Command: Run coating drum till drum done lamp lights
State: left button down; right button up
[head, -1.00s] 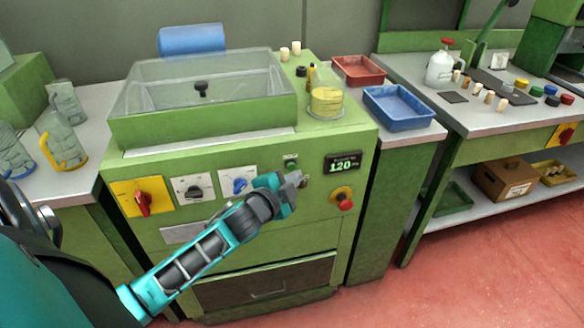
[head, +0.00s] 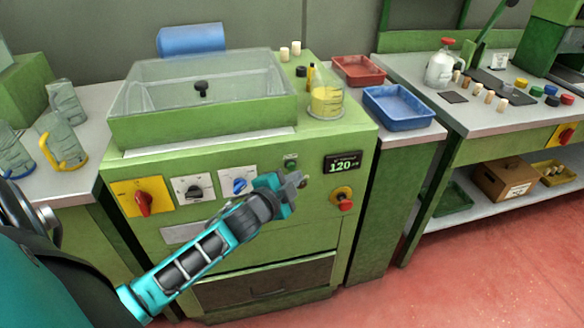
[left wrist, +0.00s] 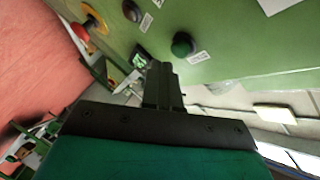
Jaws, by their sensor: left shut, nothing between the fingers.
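The coating drum machine (head: 240,140) is a green cabinet with a clear-lidded top. Its display (head: 342,163) reads 120. A dark green round fitting (head: 291,162) sits left of the display and looks unlit; I cannot tell whether it is a button or lamp. My left gripper (head: 296,180) is shut and empty, close to the panel below that fitting. In the left wrist view, its fingers (left wrist: 160,75) point toward the panel near a green round fitting (left wrist: 182,44) and a dark reddish one (left wrist: 131,10). Contact cannot be told. My right gripper is out of view.
A red stop button (head: 342,197) on yellow is right of the gripper. A red-handled switch (head: 143,199), a black knob (head: 194,189) and a blue knob (head: 239,186) are left. A glass flask (head: 326,97) of yellow liquid stands on top. A blue tray (head: 398,106) is beside it.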

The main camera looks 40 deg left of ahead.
pick_arm(q)
jog(key=shift+w+a, duration=0.1)
dwell(0.4)
jog(key=shift+w+a, duration=0.2)
jog(key=shift+w+a+p, duration=0.25)
jog(key=shift+a+p, duration=0.05)
jog(key=shift+a, duration=0.05)
dwell(0.8)
jog(key=shift+d, duration=0.1)
jog(key=shift+s+d+p, duration=0.3)
jog(key=shift+s+d, duration=0.25)
jog(key=shift+d, duration=0.1)
jog(key=s+d, duration=0.1)
jog(key=s+d+p, duration=0.1)
jog(key=s+d, duration=0.1)
jog(key=shift+s+d, duration=0.15)
jog(key=shift+d, duration=0.15)
dwell(0.4)
